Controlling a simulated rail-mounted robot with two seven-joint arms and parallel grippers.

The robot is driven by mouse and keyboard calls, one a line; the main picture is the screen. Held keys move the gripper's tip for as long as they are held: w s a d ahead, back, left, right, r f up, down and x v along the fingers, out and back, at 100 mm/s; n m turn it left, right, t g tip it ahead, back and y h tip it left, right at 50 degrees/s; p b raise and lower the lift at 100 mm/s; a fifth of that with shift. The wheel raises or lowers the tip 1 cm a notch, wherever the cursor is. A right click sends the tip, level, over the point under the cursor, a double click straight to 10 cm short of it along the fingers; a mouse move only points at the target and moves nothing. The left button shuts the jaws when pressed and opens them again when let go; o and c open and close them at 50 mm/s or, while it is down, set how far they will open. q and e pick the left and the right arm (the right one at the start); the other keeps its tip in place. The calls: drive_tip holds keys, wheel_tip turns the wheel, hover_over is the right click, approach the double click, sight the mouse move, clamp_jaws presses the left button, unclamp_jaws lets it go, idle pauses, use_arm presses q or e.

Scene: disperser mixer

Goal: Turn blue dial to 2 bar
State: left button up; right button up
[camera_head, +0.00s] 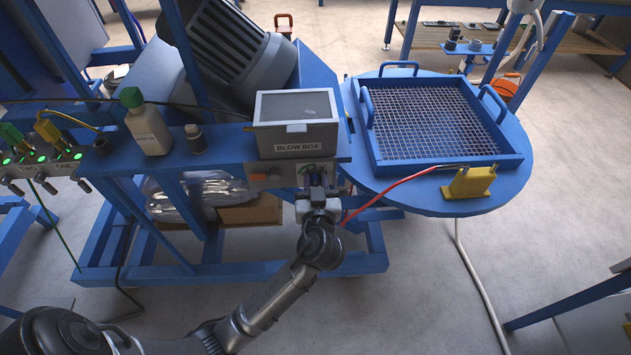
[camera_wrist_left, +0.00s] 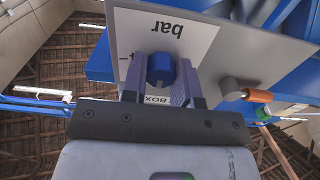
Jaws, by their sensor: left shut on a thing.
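The blue dial (camera_wrist_left: 161,70) sits on a pale panel (camera_wrist_left: 205,45) marked "bar", which appears upside down in the left wrist view. My left gripper (camera_wrist_left: 160,85) is shut on the dial, with one finger on each side of it. In the head view my left gripper (camera_head: 317,190) is at the panel under the blow box (camera_head: 295,125); the dial is hidden there. The dial's reading cannot be made out. My right gripper is not in view.
An orange-tipped fitting (camera_wrist_left: 257,95) sticks out beside the dial. A red hose runs right towards a yellow block (camera_head: 467,183) on the round blue table (camera_head: 440,205). A bottle (camera_head: 147,125) stands on the blue bench to the left. The floor in front is open.

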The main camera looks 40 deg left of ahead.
use_arm(q)
drive_tip(key=m+p, duration=0.2)
drive_tip(key=shift+r+m, duration=0.2)
drive_tip(key=shift+m, duration=0.2)
drive_tip(key=m+p, duration=0.4)
drive_tip(key=m, duration=0.1)
drive_tip(key=m+p, duration=0.2)
drive_tip(key=m, duration=0.2)
drive_tip(key=shift+w+d+f+m+p, duration=0.1)
drive_tip(key=shift+m+p, duration=0.25)
drive_tip(key=shift+m, duration=0.05)
drive_tip(key=shift+m+p, duration=0.7)
drive_tip(key=shift+m, duration=0.4)
drive_tip(key=shift+f+m, duration=0.15)
drive_tip(key=shift+m, duration=0.15)
drive_tip(key=o, duration=0.9)
